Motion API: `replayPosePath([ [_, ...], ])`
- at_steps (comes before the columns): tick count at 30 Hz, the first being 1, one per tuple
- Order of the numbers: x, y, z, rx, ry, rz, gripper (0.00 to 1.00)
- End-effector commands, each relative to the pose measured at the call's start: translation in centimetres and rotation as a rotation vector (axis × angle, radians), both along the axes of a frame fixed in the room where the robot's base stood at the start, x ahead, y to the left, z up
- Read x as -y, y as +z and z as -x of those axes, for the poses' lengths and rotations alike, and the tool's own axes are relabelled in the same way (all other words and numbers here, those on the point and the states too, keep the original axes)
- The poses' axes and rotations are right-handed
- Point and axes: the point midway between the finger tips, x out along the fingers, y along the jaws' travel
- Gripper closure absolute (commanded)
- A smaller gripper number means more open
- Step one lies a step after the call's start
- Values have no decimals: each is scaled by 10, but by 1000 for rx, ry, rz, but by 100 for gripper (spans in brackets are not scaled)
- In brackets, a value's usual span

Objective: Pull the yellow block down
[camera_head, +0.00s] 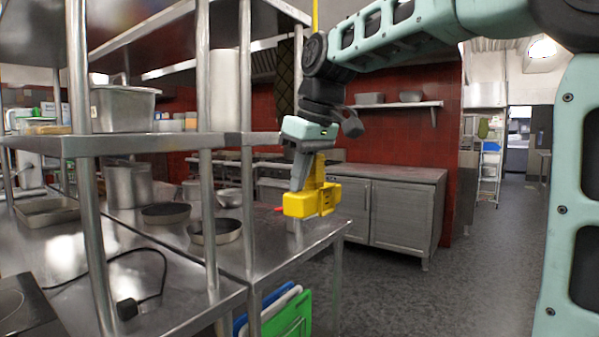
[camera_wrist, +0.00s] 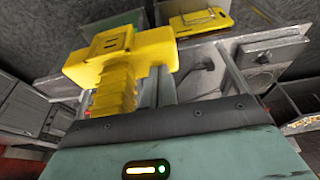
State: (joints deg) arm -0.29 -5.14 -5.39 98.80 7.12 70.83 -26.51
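The yellow block (camera_head: 312,203) hangs in the middle of the head view, near the right end of the steel table. A narrower yellow part rises from its top beside my gripper (camera_head: 298,172). In the wrist view the block (camera_wrist: 117,55) is at upper left, with its ribbed yellow stem reaching down to my gripper's dark front edge. My gripper (camera_wrist: 158,85) points down, with its grey fingers right beside the stem. The stem and block hide part of the fingers, so I cannot tell whether they grip it.
The steel table (camera_head: 290,250) with several pans and a steel shelf (camera_head: 170,142) stand on the left. A green board (camera_head: 290,318) is under the table. A grey cabinet (camera_head: 395,210) stands behind the block. The floor (camera_head: 430,295) to the right is clear.

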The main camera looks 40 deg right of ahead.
Motion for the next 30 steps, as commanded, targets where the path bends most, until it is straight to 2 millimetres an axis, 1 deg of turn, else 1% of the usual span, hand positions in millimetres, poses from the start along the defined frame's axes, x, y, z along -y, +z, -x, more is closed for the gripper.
replayPosePath([
  [1,0,-10,0,-4,-1,0,100],
  [15,0,-55,0,-3,0,0,100],
  [18,0,-61,0,-3,0,0,100],
  [19,0,-63,0,-3,0,0,100],
  [24,0,-57,0,-2,0,1,100],
  [30,0,-42,0,-2,0,1,100],
])
